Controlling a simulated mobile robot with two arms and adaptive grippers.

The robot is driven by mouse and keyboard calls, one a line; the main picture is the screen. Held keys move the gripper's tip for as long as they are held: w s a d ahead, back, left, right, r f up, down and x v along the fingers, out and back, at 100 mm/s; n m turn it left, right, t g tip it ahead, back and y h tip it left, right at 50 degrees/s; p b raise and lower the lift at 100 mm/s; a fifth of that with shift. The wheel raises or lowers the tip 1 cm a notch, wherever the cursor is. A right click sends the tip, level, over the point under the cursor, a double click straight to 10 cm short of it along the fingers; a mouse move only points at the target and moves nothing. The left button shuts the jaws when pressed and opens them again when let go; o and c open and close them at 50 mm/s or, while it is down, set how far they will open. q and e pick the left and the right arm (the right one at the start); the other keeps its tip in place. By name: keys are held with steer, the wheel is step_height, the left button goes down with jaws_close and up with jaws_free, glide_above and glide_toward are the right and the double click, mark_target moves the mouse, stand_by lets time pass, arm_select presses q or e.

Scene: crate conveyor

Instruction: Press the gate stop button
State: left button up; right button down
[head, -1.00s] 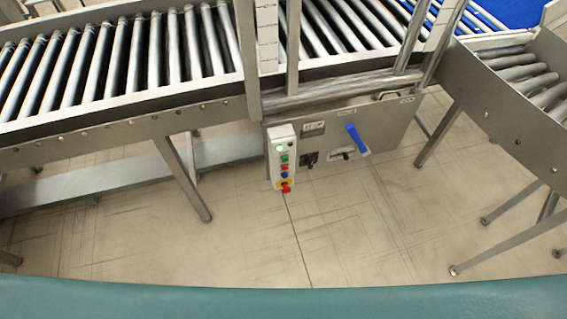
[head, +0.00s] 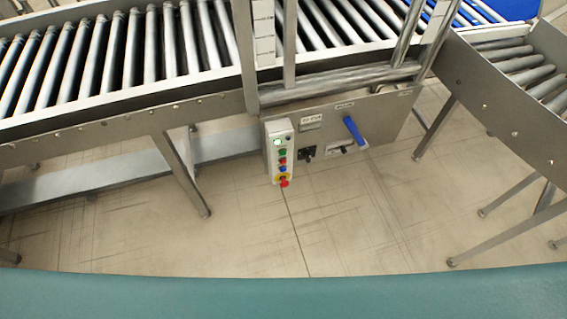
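A pale control box (head: 279,140) hangs at the front of the conveyor, on the left end of a grey panel (head: 385,118). A column of small buttons runs down it: a lit whitish-green one at the top, then green, red and blue ones. A larger red button (head: 284,183) on a yellow base is at the bottom. Labels are too small to read, so I cannot tell which is the gate stop button. Neither of my grippers is in view.
A blue lever (head: 353,130) and a black switch (head: 307,153) are on the panel. The roller conveyor (head: 120,65) stands behind, with legs such as this one (head: 185,178) reaching the floor. A curved conveyor (head: 500,100) is at right. The tiled floor (head: 230,240) ahead is clear.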

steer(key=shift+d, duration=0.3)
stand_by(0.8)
